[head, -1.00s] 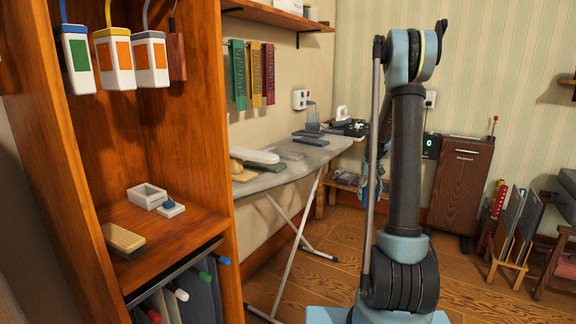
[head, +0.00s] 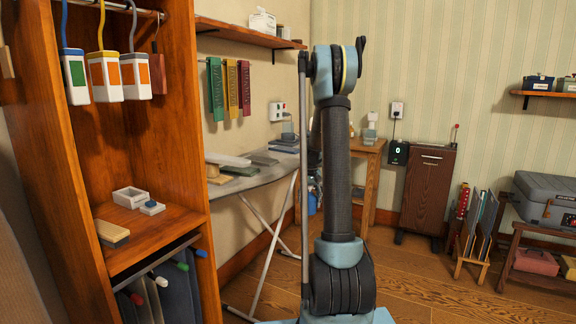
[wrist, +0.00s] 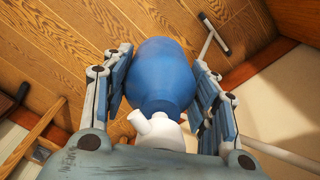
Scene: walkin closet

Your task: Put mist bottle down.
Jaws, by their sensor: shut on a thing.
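The mist bottle (wrist: 160,75) has a round blue body and a white spray head, and it sits between the fingers of my gripper (wrist: 163,60) in the wrist view. The jaws are shut on it, with a finger on each side of the blue body. Wooden floor shows behind the bottle in that view. In the head view my arm hides most of the gripper, and a small blue patch beside the arm may be the bottle, but I cannot tell.
An ironing board (head: 262,176) with several items stands left of my arm. A wooden side table (head: 369,151) holding small items is behind it. An open wardrobe (head: 160,231) is at left, a brown cabinet (head: 428,190) at the back. Floor is bare at right front.

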